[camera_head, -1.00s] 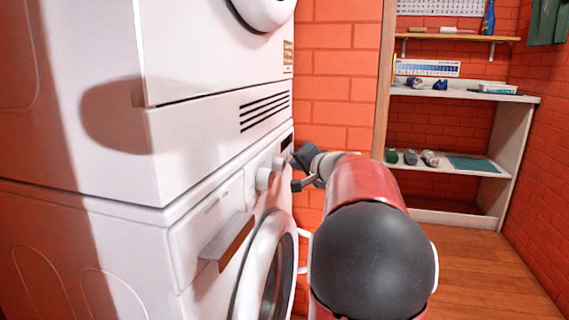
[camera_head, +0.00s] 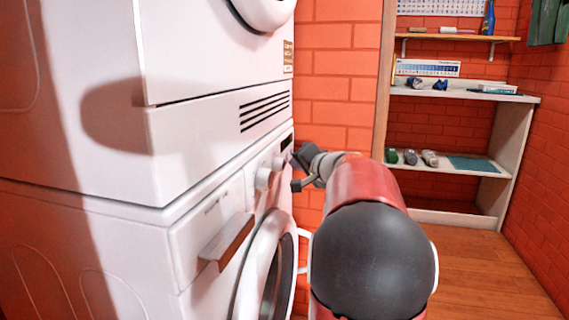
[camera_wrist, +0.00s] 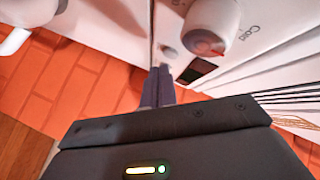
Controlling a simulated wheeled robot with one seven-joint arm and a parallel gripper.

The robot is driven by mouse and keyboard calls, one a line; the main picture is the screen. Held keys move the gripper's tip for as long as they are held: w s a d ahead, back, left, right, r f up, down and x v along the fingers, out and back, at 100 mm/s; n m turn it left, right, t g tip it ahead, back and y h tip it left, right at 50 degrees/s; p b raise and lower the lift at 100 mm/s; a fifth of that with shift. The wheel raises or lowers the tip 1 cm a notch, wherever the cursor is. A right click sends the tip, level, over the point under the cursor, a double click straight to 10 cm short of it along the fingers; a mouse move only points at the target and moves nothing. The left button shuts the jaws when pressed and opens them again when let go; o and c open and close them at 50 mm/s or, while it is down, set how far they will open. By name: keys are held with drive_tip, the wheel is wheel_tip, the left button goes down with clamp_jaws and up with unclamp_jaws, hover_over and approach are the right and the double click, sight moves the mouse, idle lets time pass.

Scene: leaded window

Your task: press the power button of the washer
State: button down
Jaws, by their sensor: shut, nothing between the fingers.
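The washer (camera_head: 190,262) is the lower white machine of a stack at the left. Its front panel carries white knobs (camera_head: 264,179) and a small dark display (camera_head: 286,142). In the wrist view a large knob (camera_wrist: 211,24) with a red mark shows at the top, and a small round button (camera_wrist: 169,52) sits beside it, near the dark display (camera_wrist: 197,71). My gripper (camera_head: 299,166) is at the far end of the panel. In the wrist view my gripper (camera_wrist: 159,72) has its fingers together, empty, with the tips just below the button. I cannot tell whether they touch it.
A second white machine (camera_head: 205,60) stands on the washer. A drawer handle (camera_head: 227,241) and the round door (camera_head: 265,268) are on the washer's front. A brick wall (camera_head: 335,75) stands behind my gripper. Shelves (camera_head: 465,96) stand at the back right, with clear wooden floor (camera_head: 490,265) before them.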

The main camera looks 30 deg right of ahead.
drive_tip(key=shift+a, duration=0.1)
drive_tip(key=shift+w+a+b, duration=0.2)
drive_tip(key=shift+w+b, duration=0.15)
drive_tip(key=shift+w+a, duration=0.1)
idle(0.4)
drive_tip(key=shift+s+d+b, duration=0.4)
drive_tip(key=shift+s+b, duration=0.05)
drive_tip(key=shift+b, duration=0.05)
drive_tip(key=s+d+b, duration=0.1)
drive_tip(key=s+d, duration=0.3)
drive_tip(key=shift+s+b, duration=0.3)
drive_tip(key=shift+b, duration=0.05)
